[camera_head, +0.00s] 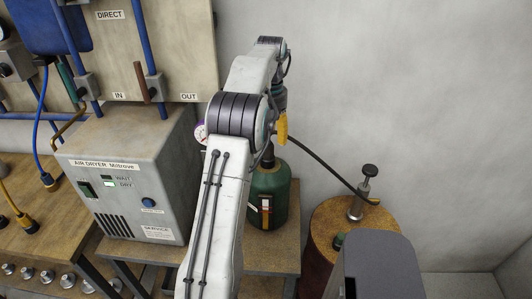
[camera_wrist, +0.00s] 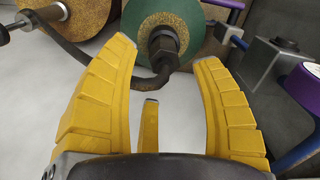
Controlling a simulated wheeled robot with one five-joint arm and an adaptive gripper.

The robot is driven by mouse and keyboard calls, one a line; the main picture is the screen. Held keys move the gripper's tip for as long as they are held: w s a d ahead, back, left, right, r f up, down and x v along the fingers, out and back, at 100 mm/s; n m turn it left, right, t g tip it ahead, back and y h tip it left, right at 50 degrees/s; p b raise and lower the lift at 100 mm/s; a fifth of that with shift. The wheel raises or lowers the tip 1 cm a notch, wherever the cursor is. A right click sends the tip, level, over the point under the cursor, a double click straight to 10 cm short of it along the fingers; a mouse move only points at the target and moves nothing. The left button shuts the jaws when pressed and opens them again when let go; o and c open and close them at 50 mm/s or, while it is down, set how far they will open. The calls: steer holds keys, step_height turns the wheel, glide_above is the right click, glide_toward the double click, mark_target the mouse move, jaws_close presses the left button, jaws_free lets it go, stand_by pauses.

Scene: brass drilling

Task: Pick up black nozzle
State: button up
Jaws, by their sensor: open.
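In the head view only a yellow part of my gripper (camera_head: 282,127) shows beyond my arm, above the green bottle (camera_head: 268,196). In the wrist view a dark fitting (camera_wrist: 163,47) on top of the green bottle (camera_wrist: 186,24) lies ahead, between and beyond the fingertips. A black hose (camera_head: 318,162) runs from it to the right. I cannot tell for sure which dark part is the black nozzle; the fitting is one candidate. My arm hides part of the bottle top.
A brown drum (camera_head: 370,219) with a black-knobbed metal valve (camera_head: 363,192) stands at the right. The grey air dryer (camera_head: 135,175) stands left of my arm, below a panel with blue pipes (camera_head: 146,40). The bottle stands on a wooden table (camera_head: 281,257). The wall side is clear.

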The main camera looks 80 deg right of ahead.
mark_target(268, 149)
steer(key=shift+w+a+f, duration=0.1)
steer(key=shift+f, duration=0.6)
steer(key=shift+w+a+f, duration=0.1)
steer(key=shift+f, duration=1.8)
jaws_close()
